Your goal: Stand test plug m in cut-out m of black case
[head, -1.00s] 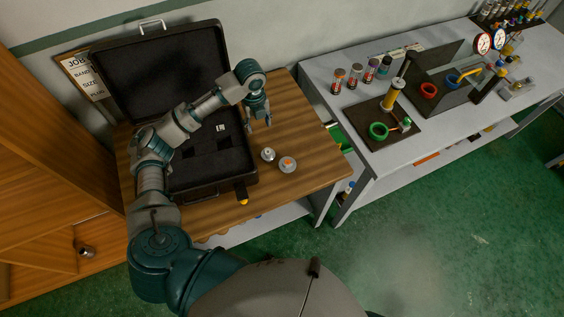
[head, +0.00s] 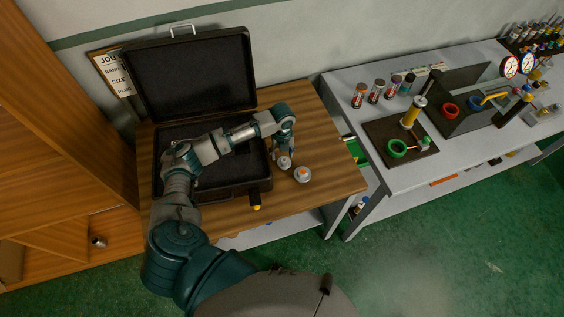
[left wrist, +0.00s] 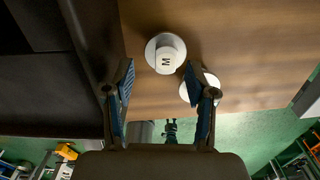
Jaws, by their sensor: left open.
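The test plug m (head: 284,163) stands on the wooden table just right of the black case; in the left wrist view the plug (left wrist: 165,50) is a pale round piece with an M on top. My left gripper (head: 285,151) is open just above it. In the left wrist view my left gripper (left wrist: 160,76) has a finger on either side, with the plug a little beyond the tips. The black case (head: 236,190) is open, its lid raised at the back. My left arm hides much of its inside, so I cannot make out cut-out m. My right gripper is not in view.
A second round plug (head: 303,175) stands close by on the table (head: 325,150); my finger partly covers it in the wrist view. A grey bench (head: 365,105) with bottles, a dark tray and gauges is to the right. The table's right part is clear.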

